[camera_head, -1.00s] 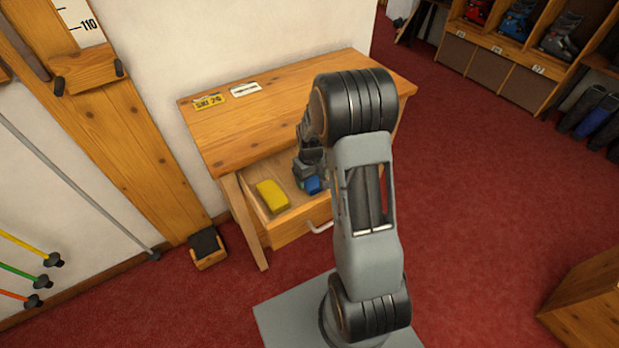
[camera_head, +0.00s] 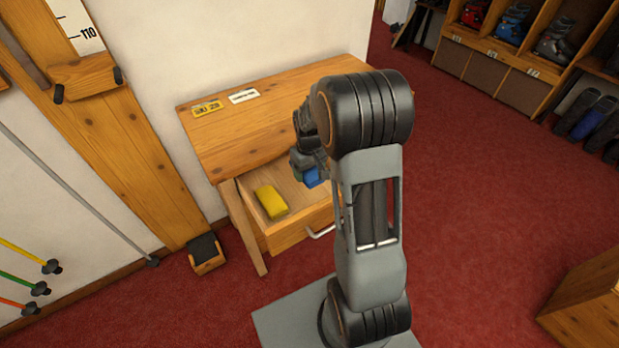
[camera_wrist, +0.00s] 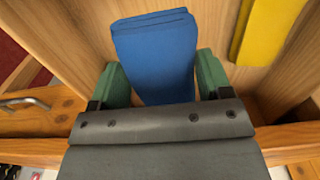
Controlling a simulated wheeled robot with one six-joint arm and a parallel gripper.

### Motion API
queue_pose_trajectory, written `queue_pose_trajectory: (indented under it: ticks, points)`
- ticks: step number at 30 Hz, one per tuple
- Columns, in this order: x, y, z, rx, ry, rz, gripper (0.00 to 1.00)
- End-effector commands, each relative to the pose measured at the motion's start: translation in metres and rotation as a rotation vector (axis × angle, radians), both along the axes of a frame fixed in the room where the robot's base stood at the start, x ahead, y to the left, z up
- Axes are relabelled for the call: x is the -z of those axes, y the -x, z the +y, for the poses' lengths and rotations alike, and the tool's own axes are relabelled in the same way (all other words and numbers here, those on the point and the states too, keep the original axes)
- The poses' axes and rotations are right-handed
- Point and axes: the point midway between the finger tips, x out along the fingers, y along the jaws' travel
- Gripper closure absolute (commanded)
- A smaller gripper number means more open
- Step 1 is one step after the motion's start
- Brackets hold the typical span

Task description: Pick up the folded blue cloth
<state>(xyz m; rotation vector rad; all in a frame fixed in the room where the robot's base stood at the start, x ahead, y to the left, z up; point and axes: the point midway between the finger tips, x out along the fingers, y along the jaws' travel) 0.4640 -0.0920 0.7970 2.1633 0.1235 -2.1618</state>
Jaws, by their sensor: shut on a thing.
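The folded blue cloth (camera_wrist: 155,55) is between the green-padded fingers of my gripper (camera_wrist: 158,82) in the wrist view, with a pad against each side. Its lower end is hidden behind the grey gripper body. In the head view the blue cloth (camera_head: 312,177) shows small beside my gripper (camera_head: 303,170), at about the height of the drawer's top, over the open drawer (camera_head: 287,237). My gripper is shut on the cloth. My arm hides part of the drawer's right side.
A yellow block (camera_head: 270,201) lies in the drawer's left part; it also shows in the wrist view (camera_wrist: 258,30). The wooden bench top (camera_head: 235,130) overhangs behind the drawer, bearing two small labels. The drawer's metal handle (camera_head: 321,231) sticks out in front.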

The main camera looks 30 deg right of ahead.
Motion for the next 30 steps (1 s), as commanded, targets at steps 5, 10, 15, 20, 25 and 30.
queue_pose_trajectory:
  ticks: [5,10,15,20,25,30]
  points:
    - [-0.038,-0.001,0.0,0.0,0.001,-0.004,0.51]
    - [-0.065,-0.001,0.0,0.0,0.001,-0.003,0.51]
    - [-0.087,0.0,0.0,0.0,0.0,-0.001,0.51]
    - [-0.103,0.0,0.0,0.0,0.001,-0.002,0.51]
    - [-0.114,0.0,0.0,0.0,0.0,-0.001,0.51]
    - [-0.118,0.0,0.0,0.0,0.0,0.0,0.51]
